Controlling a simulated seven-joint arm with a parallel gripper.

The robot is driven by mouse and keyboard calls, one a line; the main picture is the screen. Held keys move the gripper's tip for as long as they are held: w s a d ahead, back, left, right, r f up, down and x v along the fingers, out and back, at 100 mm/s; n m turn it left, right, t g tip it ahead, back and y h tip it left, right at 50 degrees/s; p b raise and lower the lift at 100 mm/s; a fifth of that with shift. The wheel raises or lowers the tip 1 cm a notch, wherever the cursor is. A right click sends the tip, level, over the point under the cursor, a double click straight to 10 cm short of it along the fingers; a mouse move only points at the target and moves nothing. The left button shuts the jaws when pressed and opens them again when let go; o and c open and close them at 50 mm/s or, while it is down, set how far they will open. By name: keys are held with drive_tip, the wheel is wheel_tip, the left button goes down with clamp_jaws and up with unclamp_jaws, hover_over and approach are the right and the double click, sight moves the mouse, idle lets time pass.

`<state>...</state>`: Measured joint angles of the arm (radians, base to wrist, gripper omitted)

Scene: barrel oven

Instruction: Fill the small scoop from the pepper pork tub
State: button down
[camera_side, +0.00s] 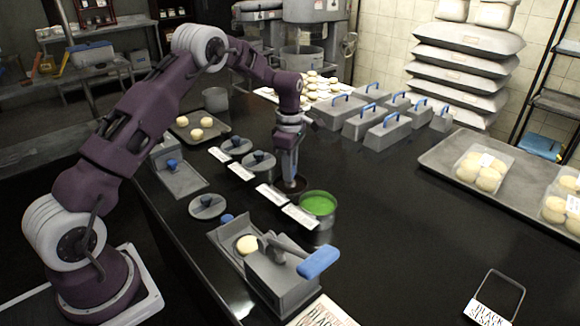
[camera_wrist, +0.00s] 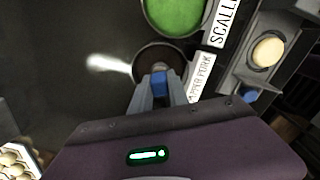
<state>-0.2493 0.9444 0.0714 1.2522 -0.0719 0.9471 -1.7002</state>
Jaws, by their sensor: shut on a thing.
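The pepper pork tub (camera_wrist: 148,54) is round with a dark inside, and its label (camera_wrist: 201,76) partly shows beside it in the wrist view. In the side view the tub (camera_side: 299,187) is mostly behind my gripper. My gripper (camera_wrist: 157,88) is shut on a small blue handle (camera_wrist: 159,79), which I take to be the small scoop's. In the side view my gripper (camera_side: 289,176) points straight down at the tub's mouth. The scoop's bowl is hidden, so I cannot tell whether it holds filling.
A tub of green scallion (camera_side: 318,205) stands close beside the pork tub. Grey lids with dark knobs (camera_side: 207,205) lie nearby. A press with a blue handle (camera_side: 318,262) stands in front, and grey boxes with blue handles (camera_side: 383,131) stand behind.

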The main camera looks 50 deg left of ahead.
drive_tip(key=shift+f, duration=0.5)
idle(1.2)
drive_tip(key=shift+r, duration=3.5)
